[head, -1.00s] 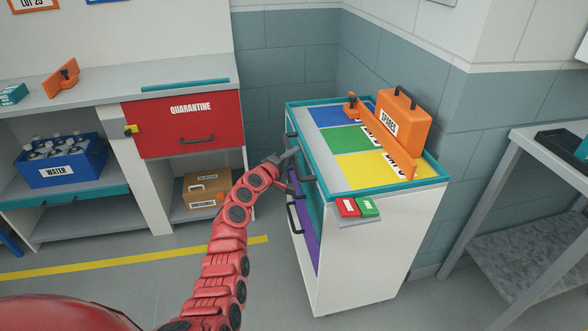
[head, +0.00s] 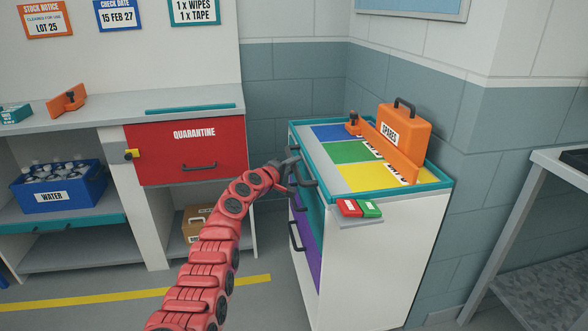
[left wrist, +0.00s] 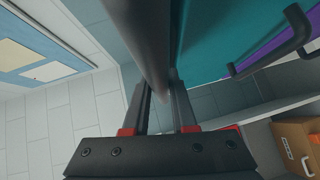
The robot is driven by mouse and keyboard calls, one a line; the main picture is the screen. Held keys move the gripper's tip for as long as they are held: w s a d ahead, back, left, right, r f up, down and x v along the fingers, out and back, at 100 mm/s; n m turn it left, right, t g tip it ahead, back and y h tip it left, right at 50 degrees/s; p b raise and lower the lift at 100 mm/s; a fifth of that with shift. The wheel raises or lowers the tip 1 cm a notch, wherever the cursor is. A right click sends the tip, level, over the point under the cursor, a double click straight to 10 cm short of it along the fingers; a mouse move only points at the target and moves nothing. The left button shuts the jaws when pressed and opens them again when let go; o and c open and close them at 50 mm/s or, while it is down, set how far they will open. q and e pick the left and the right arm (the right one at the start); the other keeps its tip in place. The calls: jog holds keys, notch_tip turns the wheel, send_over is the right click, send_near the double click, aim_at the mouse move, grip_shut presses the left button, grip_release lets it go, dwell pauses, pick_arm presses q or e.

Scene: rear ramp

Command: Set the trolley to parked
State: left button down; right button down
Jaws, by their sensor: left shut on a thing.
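The trolley is a white cabinet (head: 372,262) with a teal-rimmed top, standing by the corner of the walls. Its left face has teal and purple drawer fronts with dark bar handles. A small ledge on its near side carries a red button (head: 348,208) and a green button (head: 370,208); their labels are too small to read. My left gripper (head: 290,166) is at the upper part of the drawer face, shut on a dark bar handle. In the left wrist view the dark bar (left wrist: 152,50) runs between the fingers. My right gripper is not in view.
An orange SPARES case (head: 405,128) and an orange bracket (head: 385,150) stand on the trolley's coloured top. A counter with a red QUARANTINE drawer (head: 185,152) is at left, a grey table (head: 520,215) at right. A yellow line (head: 130,295) crosses the floor.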

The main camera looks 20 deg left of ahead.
pick_arm(q)
jog(key=shift+a+r, duration=0.2)
jog(key=shift+a, duration=0.05)
jog(key=c, duration=1.1)
grip_release()
jog(key=o, duration=0.4)
jog(key=shift+w+f, duration=0.15)
jog(key=shift+f, duration=0.05)
jog(key=shift+c, duration=0.2)
jog(key=shift+d, duration=0.1)
